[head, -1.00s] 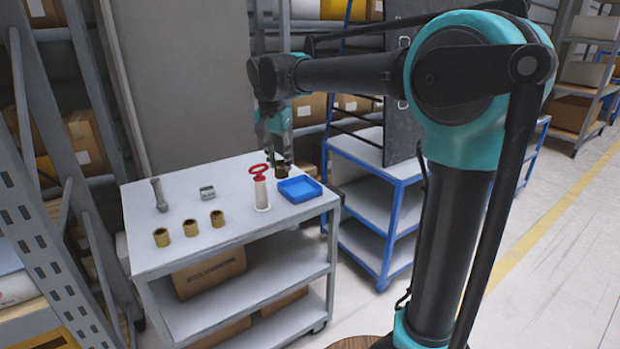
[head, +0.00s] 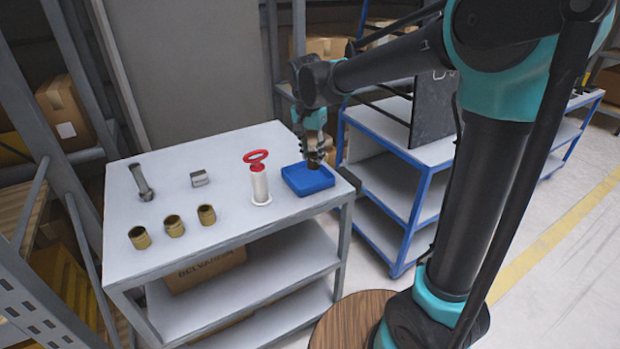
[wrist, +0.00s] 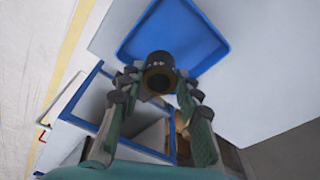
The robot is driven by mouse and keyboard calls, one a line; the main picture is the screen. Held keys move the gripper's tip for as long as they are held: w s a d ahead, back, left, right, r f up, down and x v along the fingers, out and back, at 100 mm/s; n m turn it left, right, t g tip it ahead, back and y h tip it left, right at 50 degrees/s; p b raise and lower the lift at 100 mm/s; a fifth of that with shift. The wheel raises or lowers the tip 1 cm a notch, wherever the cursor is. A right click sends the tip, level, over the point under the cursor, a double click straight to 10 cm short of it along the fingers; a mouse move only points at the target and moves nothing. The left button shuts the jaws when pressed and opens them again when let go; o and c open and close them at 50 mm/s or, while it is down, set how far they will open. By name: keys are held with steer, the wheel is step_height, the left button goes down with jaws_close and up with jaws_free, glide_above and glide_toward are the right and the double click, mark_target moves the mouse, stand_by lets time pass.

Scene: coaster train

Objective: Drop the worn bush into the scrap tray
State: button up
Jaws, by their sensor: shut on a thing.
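My gripper (head: 315,152) is shut on the worn bush, a short dark ring with a brownish end. The bush (wrist: 159,73) sits between the fingertips in the wrist view and is small and dark in the head view (head: 314,163). The scrap tray, a shallow blue square tray (head: 306,184), stands on the grey cart's right end. In the head view the bush is over the tray's back right part. In the wrist view it overlaps the edge of the tray (wrist: 205,60). Its exact height above the tray is hard to tell.
A white post with a red ring handle (head: 259,185) stands just left of the tray. Several brass bushes, one of them here (head: 173,226), a grey metal block (head: 199,178) and a bolt-like rod (head: 142,182) lie further left on the cart (head: 235,220). A blue-framed shelf (head: 385,190) stands to the right.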

mark_target(312, 181)
steer(key=shift+f, duration=1.65)
steer(key=o, duration=1.3)
steer(key=r, duration=0.4)
steer(key=s+r, duration=0.1)
steer(key=r, duration=0.3)
steer(key=a+r, duration=0.1)
steer(key=r, duration=0.3)
steer(key=shift+s, duration=0.35)
